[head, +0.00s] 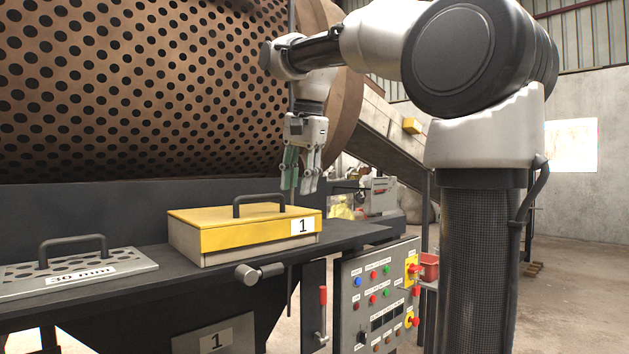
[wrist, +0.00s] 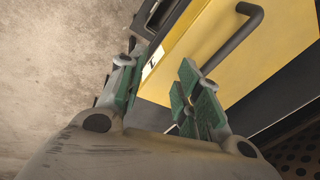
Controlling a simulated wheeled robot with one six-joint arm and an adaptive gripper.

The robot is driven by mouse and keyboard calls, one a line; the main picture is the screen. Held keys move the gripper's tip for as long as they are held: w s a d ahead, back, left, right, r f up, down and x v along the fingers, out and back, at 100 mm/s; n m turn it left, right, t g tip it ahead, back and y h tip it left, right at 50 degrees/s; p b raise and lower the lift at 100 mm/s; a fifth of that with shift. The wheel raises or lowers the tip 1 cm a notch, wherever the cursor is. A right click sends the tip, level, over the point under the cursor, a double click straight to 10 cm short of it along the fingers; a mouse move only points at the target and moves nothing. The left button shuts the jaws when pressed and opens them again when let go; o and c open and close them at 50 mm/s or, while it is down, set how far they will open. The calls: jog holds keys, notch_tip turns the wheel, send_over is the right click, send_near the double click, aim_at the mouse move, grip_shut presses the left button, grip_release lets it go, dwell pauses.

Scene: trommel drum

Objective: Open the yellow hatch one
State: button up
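The yellow hatch (head: 225,227) is the lid of a low box on the dark bench, with a label "1" on its front right. It lies flat and looks closed. Its black bar handle (head: 259,203) stands upright on top. In the wrist view the hatch (wrist: 185,65) fills the upper right, with the handle (wrist: 235,42) beyond the right finger. My gripper (head: 302,185) points down with green finger pads, above and apart from the hatch, to the right of the handle. In the wrist view my gripper (wrist: 158,88) has its fingers spread with nothing between them.
A perforated plate (head: 80,272) marked "30 mm" with a handle lies left on the bench. The perforated drum (head: 140,90) rises behind. A grey bar (head: 260,272) juts from the bench front. A control panel (head: 378,290) hangs at right.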

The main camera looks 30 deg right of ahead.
jog(key=shift+s, duration=0.25)
dwell(0.3)
